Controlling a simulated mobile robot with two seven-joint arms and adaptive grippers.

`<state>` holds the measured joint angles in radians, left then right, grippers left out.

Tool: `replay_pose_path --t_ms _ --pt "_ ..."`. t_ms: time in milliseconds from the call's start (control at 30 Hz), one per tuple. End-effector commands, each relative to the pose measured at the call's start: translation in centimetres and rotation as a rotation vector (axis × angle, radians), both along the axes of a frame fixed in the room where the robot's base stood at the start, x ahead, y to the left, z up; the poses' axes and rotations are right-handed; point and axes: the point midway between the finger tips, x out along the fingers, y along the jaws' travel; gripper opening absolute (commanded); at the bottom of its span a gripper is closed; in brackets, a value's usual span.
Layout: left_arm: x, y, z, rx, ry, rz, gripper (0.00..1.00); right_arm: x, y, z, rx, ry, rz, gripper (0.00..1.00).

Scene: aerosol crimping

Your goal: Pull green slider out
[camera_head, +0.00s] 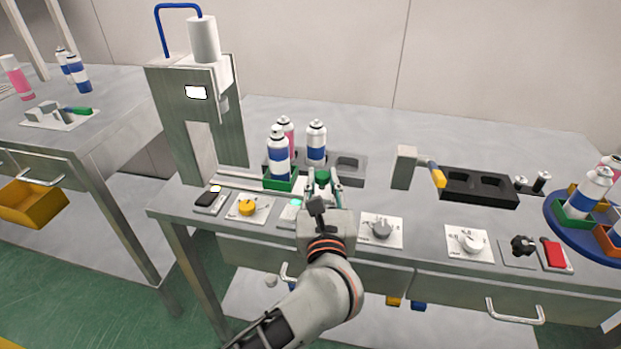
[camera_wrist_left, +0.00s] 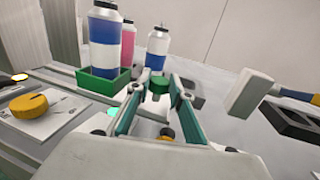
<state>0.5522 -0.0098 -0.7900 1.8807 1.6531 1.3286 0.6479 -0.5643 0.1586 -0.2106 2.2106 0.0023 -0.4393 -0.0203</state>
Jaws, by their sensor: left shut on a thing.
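The green slider (camera_wrist_left: 158,87) shows as a small round green knob between my left fingertips in the wrist view. In the head view its green top (camera_head: 322,174) shows between the fingers, in front of the cans. My left gripper (camera_head: 322,186) is shut on it; its two fingers (camera_wrist_left: 155,92) stand on either side of the knob. The rest of the slider is largely hidden behind the fingers and wrist. My right gripper is in neither view.
Left of the gripper, a green holder (camera_head: 280,183) carries a blue-and-white can (camera_head: 278,155). Another blue-and-white can (camera_head: 316,145) stands behind. A grey press (camera_head: 205,120) rises at left. A yellow knob (camera_head: 248,209) and a grey knob (camera_head: 382,229) flank the wrist.

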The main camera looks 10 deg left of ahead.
Motion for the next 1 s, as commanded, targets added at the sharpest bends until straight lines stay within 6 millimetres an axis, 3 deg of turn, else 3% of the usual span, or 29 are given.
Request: replay_pose_path --t_ms 367,400,467,833,1000 --pt "-0.1 -0.7 -0.1 -0.002 0.003 -0.008 0.00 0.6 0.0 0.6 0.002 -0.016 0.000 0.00" --pt "-0.1 -0.7 -0.1 -0.002 0.003 -0.008 0.29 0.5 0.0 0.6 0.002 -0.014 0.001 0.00" --pt "-0.1 -0.7 -0.1 -0.001 0.002 -0.008 0.38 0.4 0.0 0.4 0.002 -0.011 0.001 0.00" --pt "-0.3 -0.5 0.0 -0.001 0.001 -0.004 0.38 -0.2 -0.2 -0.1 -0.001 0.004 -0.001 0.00" --pt "-2.2 -0.9 -0.1 -0.003 0.004 -0.006 0.38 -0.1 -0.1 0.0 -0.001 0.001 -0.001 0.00"
